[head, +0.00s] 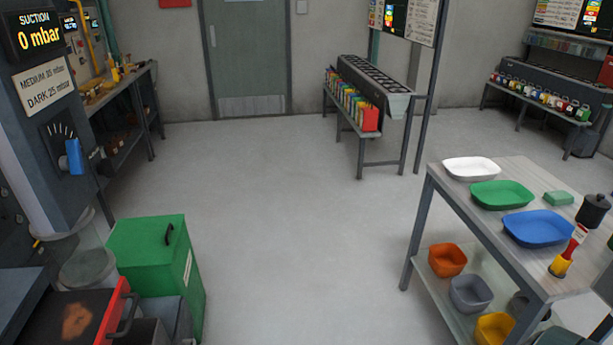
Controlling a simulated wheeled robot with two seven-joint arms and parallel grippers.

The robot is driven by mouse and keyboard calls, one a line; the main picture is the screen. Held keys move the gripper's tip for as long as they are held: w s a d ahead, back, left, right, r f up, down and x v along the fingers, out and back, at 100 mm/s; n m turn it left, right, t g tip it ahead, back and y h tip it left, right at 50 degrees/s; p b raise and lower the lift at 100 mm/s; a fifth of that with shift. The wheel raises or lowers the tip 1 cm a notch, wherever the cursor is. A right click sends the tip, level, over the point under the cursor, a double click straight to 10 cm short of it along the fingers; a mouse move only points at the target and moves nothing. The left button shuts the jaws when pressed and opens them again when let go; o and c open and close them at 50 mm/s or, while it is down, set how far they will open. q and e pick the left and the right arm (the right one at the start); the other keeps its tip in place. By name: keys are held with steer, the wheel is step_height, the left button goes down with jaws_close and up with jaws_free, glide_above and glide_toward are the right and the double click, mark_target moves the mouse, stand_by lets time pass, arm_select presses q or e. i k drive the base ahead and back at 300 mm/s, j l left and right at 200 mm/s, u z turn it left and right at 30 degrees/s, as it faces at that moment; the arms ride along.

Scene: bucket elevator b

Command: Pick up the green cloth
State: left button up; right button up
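A small, flat, light green piece that looks like the folded green cloth (558,198) lies on the grey work table (450,197) at the right. It is to the right of the green tray (501,194) and above the blue tray (540,228) in the picture. Nothing covers it. Neither of my grippers shows in the head view.
A white tray (470,168), a black lidded container (592,210) and a red-and-yellow tool (568,252) also stand on the table. Bins, including an orange one (447,260), fill its lower shelf. A green box (155,262) stands at lower left. The middle floor is clear.

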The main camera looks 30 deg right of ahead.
mark_target(559, 197)
steer(key=z, duration=2.55)
steer(key=i+j, duration=1.05)
steer(key=j, duration=0.15)
steer(key=i+j, duration=0.25)
steer(key=j, duration=0.15)
steer(key=i+j, duration=0.2)
steer(key=j, duration=0.2)
steer(key=i+j+z, duration=0.1)
steer(key=i+j, duration=0.15)
steer(key=j, duration=0.15)
steer(key=i+j, duration=0.2)
steer(key=j, duration=0.25)
steer(key=i+j, duration=0.15)
steer(key=j, duration=0.2)
steer(key=i+j, duration=0.1)
steer(key=j, duration=0.3)
steer(key=i+j, duration=0.15)
steer(key=j, duration=0.2)
steer(key=i+j+z, duration=0.1)
steer(key=j, duration=0.3)
steer(key=i+j, duration=0.1)
steer(key=j, duration=0.85)
steer(key=i, duration=0.05)
